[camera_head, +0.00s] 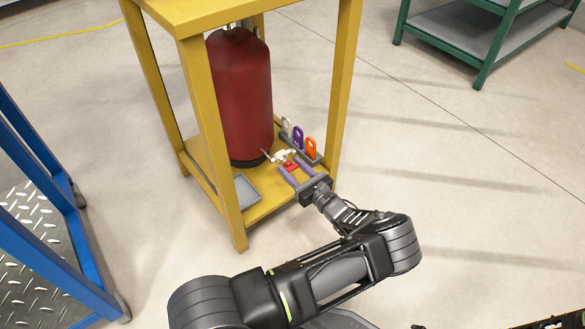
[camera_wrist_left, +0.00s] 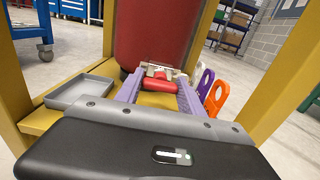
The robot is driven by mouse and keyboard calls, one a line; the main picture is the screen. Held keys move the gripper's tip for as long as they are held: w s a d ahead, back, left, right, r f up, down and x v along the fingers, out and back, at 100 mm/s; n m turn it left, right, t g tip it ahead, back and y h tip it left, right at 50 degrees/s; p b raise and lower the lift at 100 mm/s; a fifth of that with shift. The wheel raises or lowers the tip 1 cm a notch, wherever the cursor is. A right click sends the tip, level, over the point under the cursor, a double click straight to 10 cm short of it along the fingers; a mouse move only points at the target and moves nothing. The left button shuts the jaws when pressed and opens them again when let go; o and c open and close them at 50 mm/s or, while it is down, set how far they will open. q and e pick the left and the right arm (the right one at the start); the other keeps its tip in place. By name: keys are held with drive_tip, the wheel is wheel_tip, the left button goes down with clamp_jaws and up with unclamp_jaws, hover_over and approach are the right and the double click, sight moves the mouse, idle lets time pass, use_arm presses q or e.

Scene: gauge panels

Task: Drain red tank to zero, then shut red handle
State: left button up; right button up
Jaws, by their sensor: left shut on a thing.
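The red tank (camera_head: 240,95) stands upright on the lower shelf of a yellow frame (camera_head: 245,208). Its lower part shows in the left wrist view (camera_wrist_left: 165,35). A small pale valve (camera_head: 282,157) sits at its base, with the red handle (camera_head: 291,165) in front. My left gripper (camera_head: 286,170) reaches in from the front right, and its purple fingers are shut on the red handle (camera_wrist_left: 160,84), which lies between them in the left wrist view. The tank's gauge does not show. My right gripper is not in view.
A grey tray (camera_head: 258,190) lies on the shelf left of my gripper. White, purple and orange tags (camera_head: 310,148) stand in a rack close to its right. Yellow posts flank the opening. A blue cart (camera_head: 60,220) stands left, a green shelf (camera_head: 475,45) at the back right.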

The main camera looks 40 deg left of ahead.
use_arm(q)
drive_tip(key=c, duration=0.5)
drive_tip(key=shift+o, duration=0.2)
drive_tip(key=shift+n, duration=0.3)
drive_tip(key=n, duration=0.3)
drive_tip(key=shift+p, duration=0.35)
drive_tip(key=n, duration=0.4)
drive_tip(key=shift+n+p, duration=0.3)
drive_tip(key=n, duration=0.5)
drive_tip(key=shift+n+p, duration=0.4)
drive_tip(key=shift+n, duration=2)
